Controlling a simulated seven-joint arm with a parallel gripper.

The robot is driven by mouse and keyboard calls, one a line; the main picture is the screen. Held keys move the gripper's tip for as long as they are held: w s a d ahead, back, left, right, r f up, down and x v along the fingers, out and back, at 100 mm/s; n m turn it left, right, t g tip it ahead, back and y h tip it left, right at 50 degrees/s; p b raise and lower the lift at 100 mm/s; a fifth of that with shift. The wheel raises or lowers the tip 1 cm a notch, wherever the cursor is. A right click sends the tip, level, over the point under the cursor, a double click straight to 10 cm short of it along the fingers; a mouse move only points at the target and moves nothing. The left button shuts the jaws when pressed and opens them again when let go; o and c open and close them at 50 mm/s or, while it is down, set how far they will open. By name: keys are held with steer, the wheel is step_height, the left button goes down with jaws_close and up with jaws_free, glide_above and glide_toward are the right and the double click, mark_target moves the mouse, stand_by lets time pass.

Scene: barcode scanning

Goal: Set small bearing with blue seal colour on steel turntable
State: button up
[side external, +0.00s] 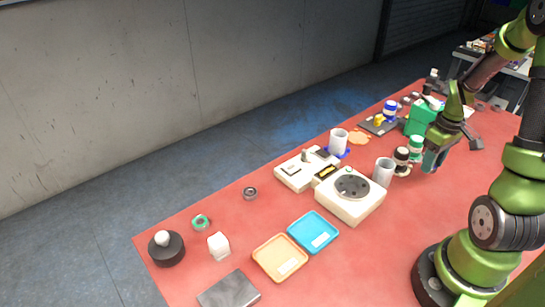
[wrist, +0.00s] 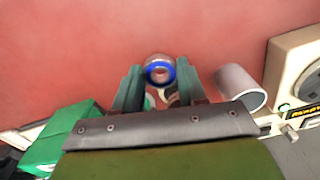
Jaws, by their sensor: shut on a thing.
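The small bearing with a blue seal (wrist: 160,70) shows in the wrist view as a metal ring with a blue band, between the fingertips of my gripper (wrist: 159,76). The fingers are shut on it. In the side view my gripper (side external: 432,160) hangs low over the right part of the red table, and the bearing cannot be made out there. The turntable (side external: 352,187) is a dark grey disc on a cream box, left of my gripper in the side view. Nothing is seen on the disc. The cream box's edge shows at the wrist view's right (wrist: 290,65).
A grey cup (side external: 383,171) and capped jars (side external: 401,158) stand between my gripper and the turntable. A green box (side external: 421,117) is behind my gripper. Blue (side external: 313,232) and orange (side external: 279,257) trays, a green-sealed bearing (side external: 200,222) and a dark bearing (side external: 250,193) lie further left.

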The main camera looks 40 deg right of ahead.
mark_target(424, 182)
steer(key=shift+f, duration=2.35)
steer(key=shift+f, duration=0.1)
steer(key=o, duration=1.1)
steer(key=shift+c, duration=0.2)
